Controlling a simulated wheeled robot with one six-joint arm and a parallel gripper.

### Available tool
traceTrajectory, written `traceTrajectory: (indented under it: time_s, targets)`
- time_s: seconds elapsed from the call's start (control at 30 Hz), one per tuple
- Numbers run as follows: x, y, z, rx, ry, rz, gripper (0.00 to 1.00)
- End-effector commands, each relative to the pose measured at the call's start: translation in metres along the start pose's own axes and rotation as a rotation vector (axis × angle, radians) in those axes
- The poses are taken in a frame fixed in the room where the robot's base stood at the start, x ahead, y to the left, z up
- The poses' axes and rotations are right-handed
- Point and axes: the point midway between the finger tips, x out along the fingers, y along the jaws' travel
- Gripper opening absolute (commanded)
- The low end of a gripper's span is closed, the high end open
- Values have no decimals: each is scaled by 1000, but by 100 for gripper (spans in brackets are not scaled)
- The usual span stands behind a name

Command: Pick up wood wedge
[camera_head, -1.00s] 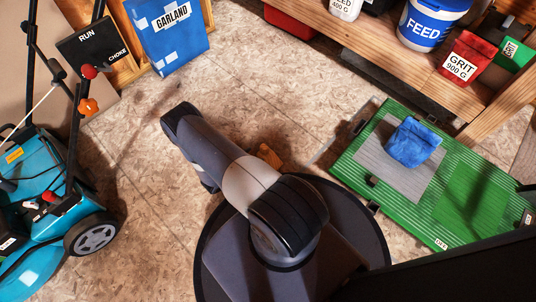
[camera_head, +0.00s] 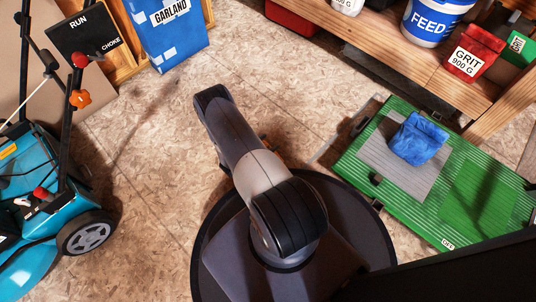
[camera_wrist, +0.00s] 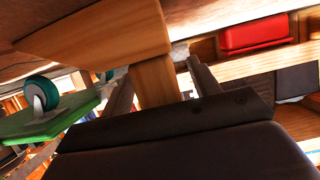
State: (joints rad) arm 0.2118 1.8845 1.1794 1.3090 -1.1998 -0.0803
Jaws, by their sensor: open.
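The wood wedge (camera_wrist: 100,32) is large and close in the wrist view, an orange-brown block with a tapering face. Its narrower part (camera_wrist: 155,80) shows between the fingers. My gripper (camera_wrist: 160,68) is open, one dark finger on each side of that part; I cannot tell whether either finger touches it. In the head view the wedge is almost wholly hidden behind my arm, with only small orange-brown bits (camera_head: 277,150) showing at the arm's right edge. My gripper is hidden there too.
A teal mower (camera_head: 35,235) stands at left, a blue Garland bag (camera_head: 165,38) at upper left. A green ribbed panel (camera_head: 470,190) with a blue cloth bag (camera_head: 418,138) lies at right. A wooden shelf (camera_head: 420,65) crosses upper right. Speckled floor (camera_head: 150,150) is clear at left.

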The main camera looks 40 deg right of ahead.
Motion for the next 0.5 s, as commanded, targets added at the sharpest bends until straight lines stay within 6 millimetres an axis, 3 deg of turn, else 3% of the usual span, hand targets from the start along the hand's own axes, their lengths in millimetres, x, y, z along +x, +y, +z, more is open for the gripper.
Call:
traceTrajectory:
  time_s: [0.1,0.5]
  targets:
    - [0,0,0,0,0,0,57]
    - [0,0,0,0,0,0,25]
